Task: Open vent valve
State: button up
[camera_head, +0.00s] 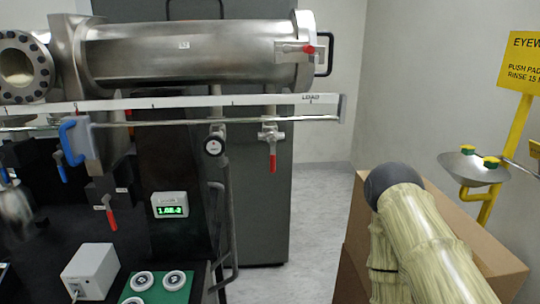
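Several valves show on the vacuum equipment, and I cannot read a label that tells which is the vent valve. A valve with a red lever (272,163) hangs below the rail at centre, its lever pointing down. Another red lever (111,218) hangs lower left, tilted. A blue handle (74,140) and a smaller blue lever (60,172) are at the left. My gripper cannot be made out in this view.
A white rail (200,101) marked LOAD runs below the chamber. A dial gauge (213,147) and a green-lit display (170,205) are below it. Brown boxes (350,262) and an eyewash basin (472,168) stand at right. Grey floor (312,190) is clear between.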

aim_at(272, 141)
jog(key=z, duration=1.5)
jog(key=k, duration=1)
jog(key=u, duration=1.6)
